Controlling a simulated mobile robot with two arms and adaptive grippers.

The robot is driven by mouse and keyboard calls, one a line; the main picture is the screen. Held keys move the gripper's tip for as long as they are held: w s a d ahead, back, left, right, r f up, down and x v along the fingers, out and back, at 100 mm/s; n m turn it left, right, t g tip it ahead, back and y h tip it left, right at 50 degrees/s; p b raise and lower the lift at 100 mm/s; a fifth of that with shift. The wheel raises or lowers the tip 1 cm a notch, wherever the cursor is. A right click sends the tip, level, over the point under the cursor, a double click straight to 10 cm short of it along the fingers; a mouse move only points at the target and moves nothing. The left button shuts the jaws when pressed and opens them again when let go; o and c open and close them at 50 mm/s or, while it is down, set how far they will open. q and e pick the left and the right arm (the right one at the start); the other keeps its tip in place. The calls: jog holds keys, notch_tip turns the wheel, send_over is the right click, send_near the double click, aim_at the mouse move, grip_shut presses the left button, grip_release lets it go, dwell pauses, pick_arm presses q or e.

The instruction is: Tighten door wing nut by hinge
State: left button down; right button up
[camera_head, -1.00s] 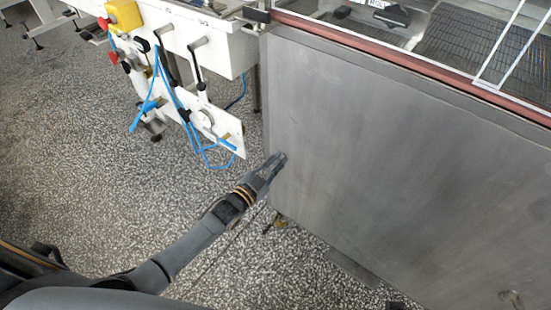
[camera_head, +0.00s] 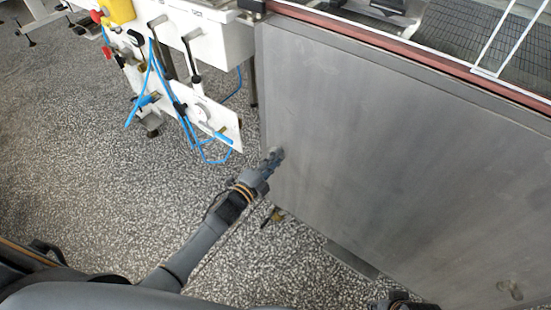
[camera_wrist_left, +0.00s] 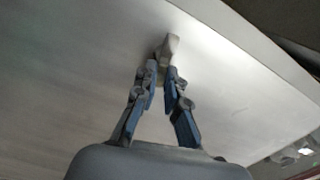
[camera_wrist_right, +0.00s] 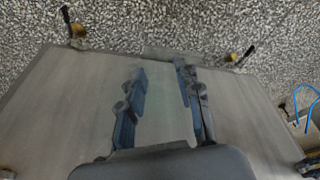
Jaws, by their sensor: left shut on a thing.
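The door is a large grey metal panel (camera_head: 400,160) that fills the right of the head view. A small pale metal wing nut (camera_wrist_left: 170,44) stands out from it near its left edge. My left gripper (camera_head: 272,160) is at this wing nut, and its fingertips (camera_wrist_left: 162,74) are closed on it in the left wrist view. A second wing nut (camera_head: 510,289) shows on the panel at the lower right. My right gripper (camera_wrist_right: 160,68) is open and empty in front of the panel. I cannot make out the hinge.
A white machine frame (camera_head: 215,35) with levers, blue hoses (camera_head: 185,120) and a yellow box (camera_head: 118,11) stands at the upper left. A glazed top with wire mesh (camera_head: 465,30) lies above the panel. The speckled floor (camera_head: 80,180) is clear at left.

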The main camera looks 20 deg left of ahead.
pick_arm(q)
jog(key=shift+f+m+b, duration=0.25)
jog(key=shift+m+b, duration=0.05)
jog(key=shift+m, duration=0.8)
pick_arm(e)
jog(key=shift+v, duration=1.4)
jog(key=shift+w+r, duration=0.1)
jog(key=shift+w, duration=0.1)
pick_arm(q)
jog(key=c, duration=1.4)
grip_release()
jog(key=v, duration=1.2)
jog(key=shift+r, duration=0.1)
